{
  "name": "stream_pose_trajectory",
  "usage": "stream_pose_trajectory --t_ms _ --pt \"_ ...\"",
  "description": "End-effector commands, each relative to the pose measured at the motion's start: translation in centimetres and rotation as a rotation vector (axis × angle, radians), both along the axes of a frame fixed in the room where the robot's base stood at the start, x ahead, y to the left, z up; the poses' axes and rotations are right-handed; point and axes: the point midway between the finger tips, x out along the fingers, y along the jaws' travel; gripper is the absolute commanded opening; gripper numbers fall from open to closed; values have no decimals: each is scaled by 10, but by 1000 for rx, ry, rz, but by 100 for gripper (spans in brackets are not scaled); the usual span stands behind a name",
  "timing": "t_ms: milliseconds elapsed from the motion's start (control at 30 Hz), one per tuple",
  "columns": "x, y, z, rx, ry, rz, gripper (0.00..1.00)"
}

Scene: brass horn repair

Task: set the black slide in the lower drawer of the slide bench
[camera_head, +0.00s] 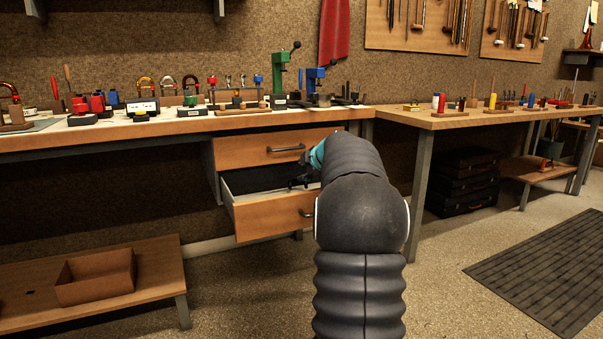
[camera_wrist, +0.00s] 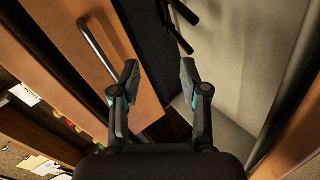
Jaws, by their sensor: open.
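The lower drawer (camera_head: 268,217) of the slide bench is pulled out, with a dark lining and pale walls. My gripper (camera_head: 299,182) is over its right part, partly hidden by my arm. In the wrist view my gripper (camera_wrist: 159,75) has its two fingers apart with nothing between them. Two black bars (camera_wrist: 178,28), seemingly the black slide, lie beyond the fingertips, apart from them, by the drawer's dark lining and pale wall. I cannot make out the slide surely in the head view.
The upper drawer (camera_head: 255,149) is shut above; its handle (camera_wrist: 97,47) shows beside the left finger. The bench top (camera_head: 180,126) holds several tools and stands. An empty-looking brown box (camera_head: 95,277) sits on a low shelf at left. Floor at right is open around a dark mat (camera_head: 545,265).

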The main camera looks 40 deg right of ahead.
Motion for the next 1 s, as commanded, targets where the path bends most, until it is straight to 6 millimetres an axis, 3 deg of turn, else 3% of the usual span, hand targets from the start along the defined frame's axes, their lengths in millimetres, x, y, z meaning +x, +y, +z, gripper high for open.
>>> stream_pose_trajectory --t_ms 200,433,633,1000 --pt "-40 8 23 -1 -1 -1 45" --pt "-70 15 41 -1 -1 -1 45" --pt "-80 17 47 1 2 0 45" --pt "-81 18 47 1 2 0 45"
